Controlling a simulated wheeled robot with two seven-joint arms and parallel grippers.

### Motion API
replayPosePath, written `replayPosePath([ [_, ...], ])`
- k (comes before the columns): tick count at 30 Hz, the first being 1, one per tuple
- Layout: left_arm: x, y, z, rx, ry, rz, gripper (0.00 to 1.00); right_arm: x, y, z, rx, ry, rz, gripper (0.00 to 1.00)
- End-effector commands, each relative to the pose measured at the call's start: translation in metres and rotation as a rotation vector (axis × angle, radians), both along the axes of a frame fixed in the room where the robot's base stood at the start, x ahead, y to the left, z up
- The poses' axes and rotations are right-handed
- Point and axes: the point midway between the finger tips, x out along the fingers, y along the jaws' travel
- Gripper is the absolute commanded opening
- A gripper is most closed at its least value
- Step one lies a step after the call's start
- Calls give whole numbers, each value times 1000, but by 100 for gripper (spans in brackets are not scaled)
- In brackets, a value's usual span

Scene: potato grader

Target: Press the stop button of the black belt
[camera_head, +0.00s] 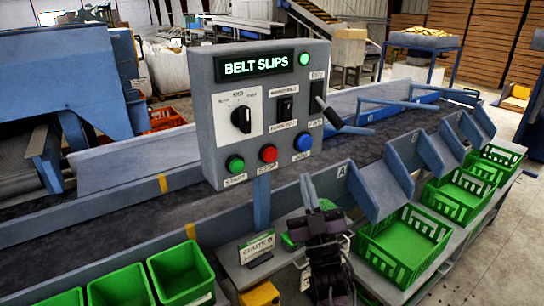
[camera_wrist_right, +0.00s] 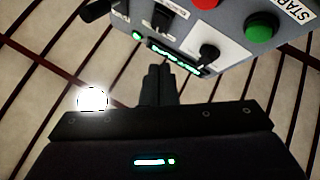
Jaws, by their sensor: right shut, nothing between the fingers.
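The grey control panel (camera_head: 265,105) stands over the black belt (camera_head: 95,204). The red stop button (camera_head: 268,153) sits on its lower face, between the green start button (camera_head: 235,164) and a blue button (camera_head: 303,142). My right gripper (camera_head: 307,182) is shut and empty, below and to the right of the red button in the head view, apart from it. In the right wrist view the shut fingers (camera_wrist_right: 160,75) show below the panel picture, with the red button (camera_wrist_right: 207,3) cut by the top edge and the green button (camera_wrist_right: 260,27) to its right. My left gripper is not in view.
The panel also bears a black knob (camera_head: 241,118), a rocker switch (camera_head: 286,108), a lever (camera_head: 327,112) and a lit "BELT SLIPS" display (camera_head: 255,66). Green crates (camera_head: 400,248) line the belt's near side. A "CHUTE B" sign (camera_head: 256,247) stands near my right arm.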

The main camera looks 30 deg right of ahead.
Motion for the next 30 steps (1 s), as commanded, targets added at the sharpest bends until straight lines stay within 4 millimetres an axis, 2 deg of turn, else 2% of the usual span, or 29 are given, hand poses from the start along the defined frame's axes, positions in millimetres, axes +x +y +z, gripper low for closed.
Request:
replayPosePath([
  [7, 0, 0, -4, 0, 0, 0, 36, 9, 1, -2, 1, 0, -1, 0],
  [21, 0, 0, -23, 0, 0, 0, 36, 71, 5, -3, 2, 2, -2, 0],
  [30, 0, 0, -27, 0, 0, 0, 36, 88, 7, -1, 1, 3, 0, 0],
])
